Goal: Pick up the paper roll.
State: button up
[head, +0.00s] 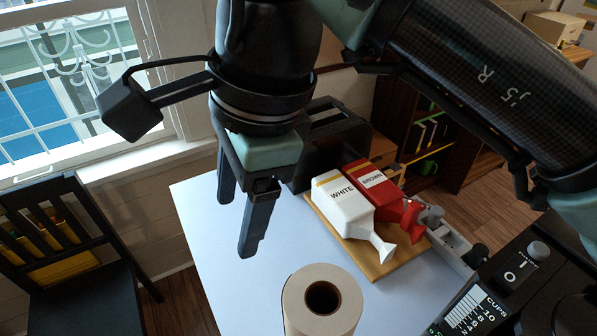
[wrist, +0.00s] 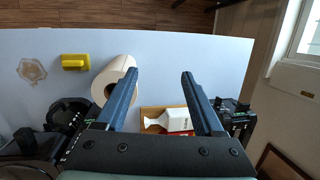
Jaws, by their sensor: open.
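The paper roll (head: 322,304) is a cream cylinder with a dark hollow core, standing upright on the white table near the bottom of the head view. It also shows in the wrist view (wrist: 114,78), beside the outer side of the left finger, which hides part of it. My gripper (head: 236,222) is open and empty. In the head view it hangs above the table, up and left of the roll. In the wrist view its two fingers (wrist: 160,74) have bare table between their tips.
A white bottle (head: 342,202) and a red bottle (head: 378,190) lie on a wooden board (head: 383,266) right of the gripper. A coffee machine (head: 500,300) stands at the lower right. A yellow object (wrist: 75,62) lies near the roll. A dark chair (head: 75,275) is beyond the table's left edge.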

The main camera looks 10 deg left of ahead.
aim_at(308, 275)
jog(key=d+f+h, duration=0.2)
jog(key=d+h, duration=0.1)
jog(key=d, duration=0.4)
jog(key=f, duration=0.2)
jog(key=f+p, duration=0.1)
jog(key=f, duration=0.3)
jog(key=shift+w+a+f, duration=0.1)
jog(key=shift+w+f, duration=0.15)
jog(key=shift+f, duration=0.1)
jog(key=shift+f+p, duration=1.35)
jog(key=shift+f, duration=1.5)
grip_shut()
